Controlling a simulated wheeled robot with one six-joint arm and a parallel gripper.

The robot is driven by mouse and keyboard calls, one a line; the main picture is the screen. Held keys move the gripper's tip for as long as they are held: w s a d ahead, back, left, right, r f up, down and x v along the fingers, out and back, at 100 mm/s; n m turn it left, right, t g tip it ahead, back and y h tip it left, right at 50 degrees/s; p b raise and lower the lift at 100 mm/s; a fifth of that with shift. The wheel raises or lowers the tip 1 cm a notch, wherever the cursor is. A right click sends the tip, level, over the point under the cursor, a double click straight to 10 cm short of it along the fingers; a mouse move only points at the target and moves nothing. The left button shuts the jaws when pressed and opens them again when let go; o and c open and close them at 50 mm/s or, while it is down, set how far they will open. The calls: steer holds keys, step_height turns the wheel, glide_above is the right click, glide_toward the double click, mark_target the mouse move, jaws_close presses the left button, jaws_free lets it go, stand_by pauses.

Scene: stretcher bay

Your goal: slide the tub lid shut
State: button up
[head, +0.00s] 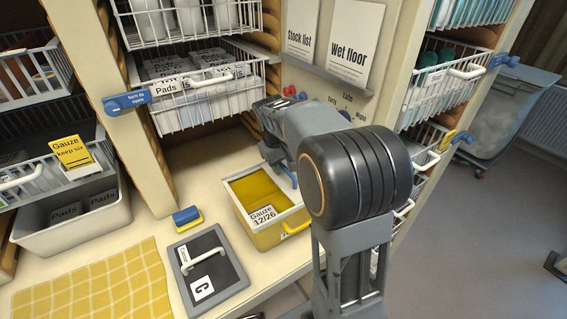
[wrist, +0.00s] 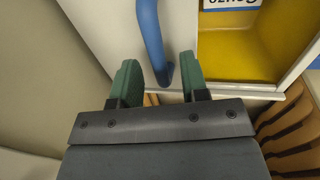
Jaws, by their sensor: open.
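The yellow tub (head: 245,216) stands on the counter, its pale rim around a partly open yellow inside, which also shows in the wrist view (wrist: 240,48). A label on it reads "Gauze 12/26". The pale lid (wrist: 183,30) covers one side of the tub, left of the opening in the wrist view. Its blue handle (wrist: 152,38) also shows in the head view (head: 291,176). My gripper (wrist: 160,75) is open, its green fingers either side of the handle's near end, not closed on it. In the head view my arm hides much of the lid and the gripper.
A dark panel (head: 228,270) with a pale handle, a blue-and-yellow block (head: 187,217) and a yellow checked cloth (head: 95,285) lie left of the tub. A wire basket of pads (head: 205,105) hangs behind. A wooden runner rack (wrist: 290,130) is close at right in the wrist view.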

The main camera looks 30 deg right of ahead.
jaws_close()
stand_by(0.4)
